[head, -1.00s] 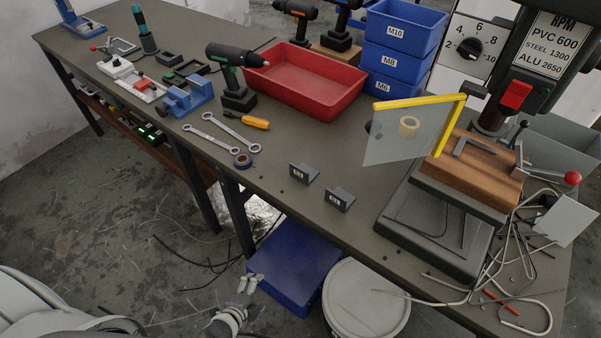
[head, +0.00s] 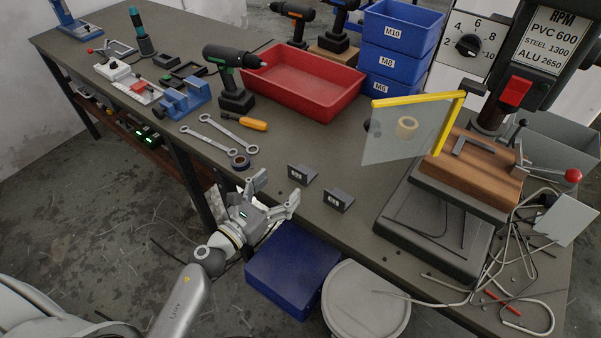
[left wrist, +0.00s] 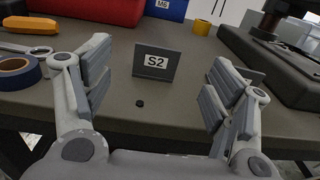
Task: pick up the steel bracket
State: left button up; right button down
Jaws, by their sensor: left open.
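Two small dark grey angle pieces with white labels stand near the front edge of the workbench, a left one (head: 302,174) and a right one (head: 339,200). A flat grey L-shaped piece (head: 474,143) lies on the wooden block of the drill press. I cannot tell for certain which is the steel bracket. My left gripper (head: 276,190) is open and empty at the bench's front edge, just short of the left angle piece. In the left wrist view the piece labelled S2 (left wrist: 157,66) stands upright ahead, between the spread fingers (left wrist: 160,85), not touched. My right gripper is not in view.
A blue tape roll (head: 240,162), wrenches (head: 228,134) and an orange-handled tool (head: 254,124) lie left of the angle pieces. A red tray (head: 305,95) is behind. The drill press base (head: 430,235) stands to the right. A blue bin (head: 290,268) is below the edge.

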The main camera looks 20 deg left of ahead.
aim_at(296, 169)
pick_arm(q)
jog(key=p+x, duration=0.1)
jog(key=x, duration=0.7)
jog(key=shift+w+f, duration=0.1)
jog(key=shift+f, duration=0.1)
jog(key=c, duration=1.4)
jog(key=shift+r, duration=0.1)
